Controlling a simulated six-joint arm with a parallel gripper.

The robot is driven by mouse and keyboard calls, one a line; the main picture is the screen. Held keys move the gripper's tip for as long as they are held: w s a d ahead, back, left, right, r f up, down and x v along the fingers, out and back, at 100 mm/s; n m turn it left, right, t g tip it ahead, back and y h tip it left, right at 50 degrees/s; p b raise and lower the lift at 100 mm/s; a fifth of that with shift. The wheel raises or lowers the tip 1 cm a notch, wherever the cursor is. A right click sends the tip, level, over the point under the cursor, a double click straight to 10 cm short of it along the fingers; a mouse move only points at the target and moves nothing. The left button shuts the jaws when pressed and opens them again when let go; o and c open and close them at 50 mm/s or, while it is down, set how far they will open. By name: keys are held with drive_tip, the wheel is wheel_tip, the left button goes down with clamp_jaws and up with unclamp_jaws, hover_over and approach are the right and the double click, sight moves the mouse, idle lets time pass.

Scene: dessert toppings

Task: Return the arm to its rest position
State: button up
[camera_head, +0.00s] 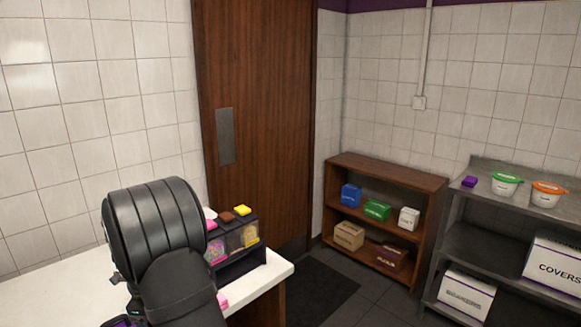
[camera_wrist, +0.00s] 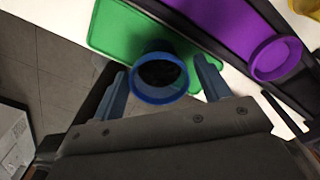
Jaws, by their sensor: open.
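My gripper (camera_wrist: 161,66) shows in the wrist view with its two blue-grey fingers spread apart and nothing clamped in them. A round blue-rimmed cup with a dark inside (camera_wrist: 160,97) appears between the fingers, with a gap on each side. How far below the fingers it stands I cannot tell. It is in front of a green tray or mat (camera_wrist: 110,30). In the head view my black arm bends over the white counter (camera_head: 50,297) at the left. My gripper is hidden there.
A purple panel (camera_wrist: 205,25) with a purple ring (camera_wrist: 275,58) lies right of the green one. A topping holder with coloured lids (camera_head: 250,257) stands on the counter beside my arm. A wooden shelf (camera_head: 390,172) and a metal rack (camera_head: 455,245) stand right, across open floor.

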wheel_tip(320, 180, up, 2)
drive_tip(key=shift+r, duration=0.15)
drive_tip(key=w+d+r, duration=0.2)
drive_tip(key=d+r, duration=0.6)
drive_tip(key=d, duration=0.3)
drive_tip(key=w+a+r, duration=0.3)
drive_tip(key=w+a, duration=0.1)
drive_tip(key=w, duration=0.3)
drive_tip(key=w+a+r, duration=0.3)
drive_tip(key=w+r, duration=0.1)
drive_tip(key=w, duration=0.2)
wheel_tip(320, 180, down, 10)
drive_tip(key=shift+w, duration=0.15)
drive_tip(key=shift+a, duration=0.1)
wheel_tip(320, 180, up, 10)
drive_tip(key=f, duration=0.1)
drive_tip(key=s+d+f, duration=0.2)
drive_tip(key=s+d, duration=0.1)
drive_tip(key=s, duration=0.2)
drive_tip(key=shift+f, duration=0.15)
